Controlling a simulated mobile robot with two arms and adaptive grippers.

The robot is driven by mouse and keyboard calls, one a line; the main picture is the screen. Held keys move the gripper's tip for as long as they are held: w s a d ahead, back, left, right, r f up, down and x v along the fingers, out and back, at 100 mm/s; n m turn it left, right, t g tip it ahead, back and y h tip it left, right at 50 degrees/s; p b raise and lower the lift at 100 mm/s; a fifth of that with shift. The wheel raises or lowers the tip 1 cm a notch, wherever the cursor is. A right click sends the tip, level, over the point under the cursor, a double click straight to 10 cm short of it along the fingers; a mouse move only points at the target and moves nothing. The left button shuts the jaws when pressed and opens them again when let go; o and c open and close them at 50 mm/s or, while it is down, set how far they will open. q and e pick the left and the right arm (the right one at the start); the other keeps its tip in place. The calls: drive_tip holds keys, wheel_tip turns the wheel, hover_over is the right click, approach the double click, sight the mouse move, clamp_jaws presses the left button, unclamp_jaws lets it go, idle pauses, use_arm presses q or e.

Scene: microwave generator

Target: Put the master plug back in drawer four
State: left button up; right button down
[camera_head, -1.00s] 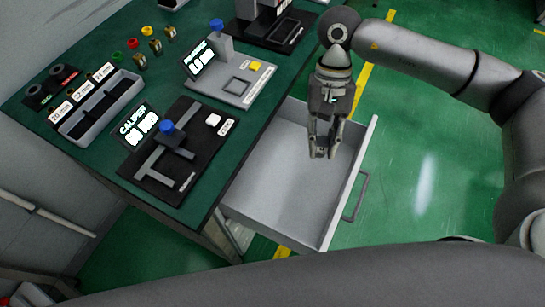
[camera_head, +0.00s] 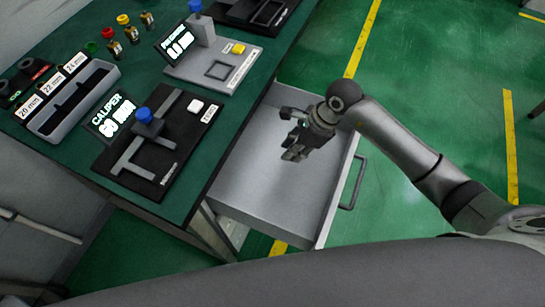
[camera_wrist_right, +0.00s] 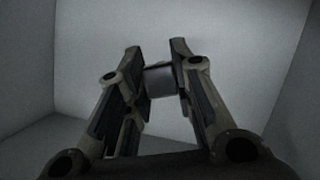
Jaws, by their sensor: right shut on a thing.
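An open grey drawer (camera_head: 262,190) sticks out from under the green table in the head view. Whether the plug touches the drawer floor I cannot tell. In the head view the plug is mostly hidden by the fingers. My left gripper is not in view.
On the green table (camera_head: 58,165) stand a black caliper station (camera_head: 160,145), a grey gauge station (camera_head: 212,60) and a slotted tray (camera_head: 75,100) labelled 20, 22 and 24 mm. Several small coloured-top pieces stand behind. The drawer handle (camera_head: 354,183) faces the open floor.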

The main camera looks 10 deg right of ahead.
wheel_tip(320, 180, down, 4)
drive_tip(key=shift+f, duration=0.15)
wheel_tip(320, 180, down, 3)
drive_tip(key=shift+f, duration=0.2)
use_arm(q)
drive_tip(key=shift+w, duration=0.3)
use_arm(e)
drive_tip(key=shift+f, duration=0.15)
drive_tip(key=c, duration=1.3)
unclamp_jaws()
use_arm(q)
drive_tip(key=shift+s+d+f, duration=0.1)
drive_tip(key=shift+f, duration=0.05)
use_arm(e)
drive_tip(key=shift+o, duration=0.2)
